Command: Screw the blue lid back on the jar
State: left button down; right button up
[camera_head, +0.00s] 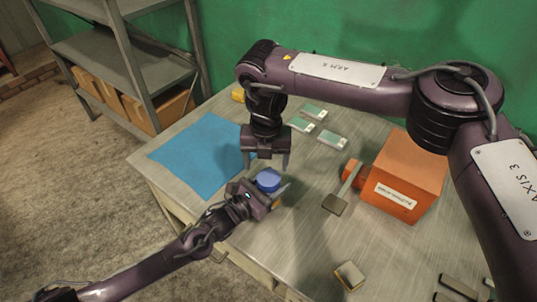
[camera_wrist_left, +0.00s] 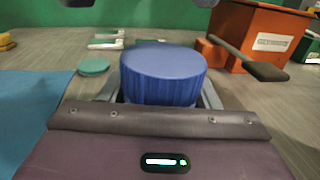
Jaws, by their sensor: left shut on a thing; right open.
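The blue lid (camera_head: 268,178) is round with ridged sides. It sits level between the fingers of my left gripper (camera_head: 272,192), and it fills the middle of the left wrist view (camera_wrist_left: 163,75). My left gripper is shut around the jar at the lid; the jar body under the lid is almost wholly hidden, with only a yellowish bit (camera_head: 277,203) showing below. I cannot tell how the lid sits on the jar. My right gripper (camera_head: 266,164) is open and empty, pointing down just above and behind the lid, with its fingers spread.
A blue mat (camera_head: 200,160) lies to the left on the table. An orange box (camera_head: 405,170) and a dark paddle-like tool (camera_head: 336,203) are at the right. Several green-and-white cards (camera_head: 333,138) lie behind. A small block (camera_head: 350,275) lies near the front edge. A teal disc (camera_wrist_left: 93,66) lies left of the lid.

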aim_at(269, 177)
jog(key=n, duration=0.7)
jog(key=shift+r+n, duration=0.3)
jog(key=shift+r, duration=0.05)
jog(key=n, duration=0.7)
jog(key=shift+r, duration=0.25)
jog(key=n, duration=0.7)
jog(key=shift+r, duration=0.3)
jog(key=n, duration=0.4)
jog(key=shift+d+r, duration=0.15)
jog(key=shift+d, duration=0.05)
jog(key=n, duration=0.4)
jog(key=shift+d+r, duration=0.1)
jog(key=shift+d, duration=0.05)
jog(key=shift+s+f, duration=0.1)
jog(key=shift+f, duration=3.9)
